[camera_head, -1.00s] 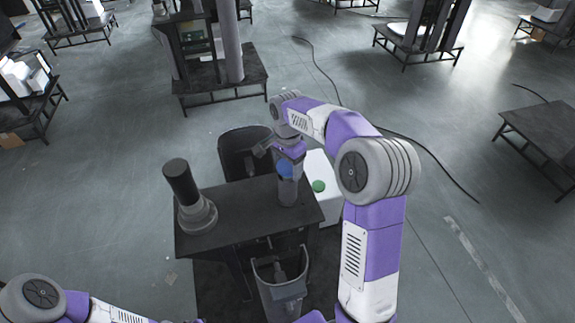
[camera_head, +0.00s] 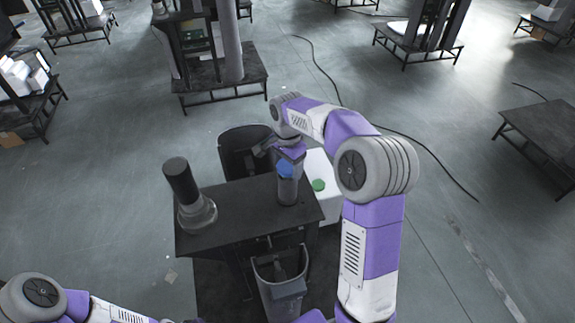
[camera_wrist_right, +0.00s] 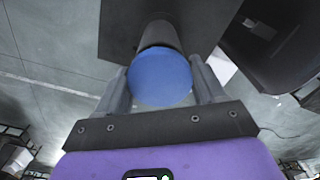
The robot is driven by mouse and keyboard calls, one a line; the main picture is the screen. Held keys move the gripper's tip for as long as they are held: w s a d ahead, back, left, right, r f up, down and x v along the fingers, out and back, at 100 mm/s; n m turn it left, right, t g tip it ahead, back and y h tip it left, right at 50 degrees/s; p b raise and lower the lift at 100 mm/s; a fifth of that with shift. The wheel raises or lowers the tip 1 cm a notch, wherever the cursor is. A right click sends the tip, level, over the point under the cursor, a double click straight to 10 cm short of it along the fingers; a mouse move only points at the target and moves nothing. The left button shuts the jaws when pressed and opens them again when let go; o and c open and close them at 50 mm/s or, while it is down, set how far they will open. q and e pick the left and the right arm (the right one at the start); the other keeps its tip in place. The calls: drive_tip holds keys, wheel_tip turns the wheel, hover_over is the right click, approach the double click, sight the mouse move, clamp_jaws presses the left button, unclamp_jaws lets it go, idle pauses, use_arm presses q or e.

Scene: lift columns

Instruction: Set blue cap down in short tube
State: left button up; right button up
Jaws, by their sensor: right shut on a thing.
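The blue cap (camera_head: 286,169) is between the fingers of my right gripper (camera_head: 287,164), at the top of the grey short tube (camera_head: 288,192). The tube stands upright near the right end of the dark table (camera_head: 245,226). In the right wrist view the blue cap (camera_wrist_right: 160,78) sits between both fingers of the gripper (camera_wrist_right: 160,85), with the dark tube (camera_wrist_right: 158,33) directly behind it. I cannot tell whether the cap touches the tube's rim. My left gripper is not in view; only part of that arm shows at bottom left.
A dark cylinder on a grey round base (camera_head: 198,212) stands at the table's left. A black bin (camera_head: 238,160) is behind the table and a grey bin (camera_head: 280,292) in front. A white container with a green lid (camera_head: 319,185) is at the right. The table's middle is clear.

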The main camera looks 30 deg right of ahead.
drive_tip(key=shift+f, duration=0.15)
drive_tip(key=o, duration=1.1)
drive_tip(key=shift+r+p, duration=3.2)
drive_tip(key=shift+r, duration=0.35)
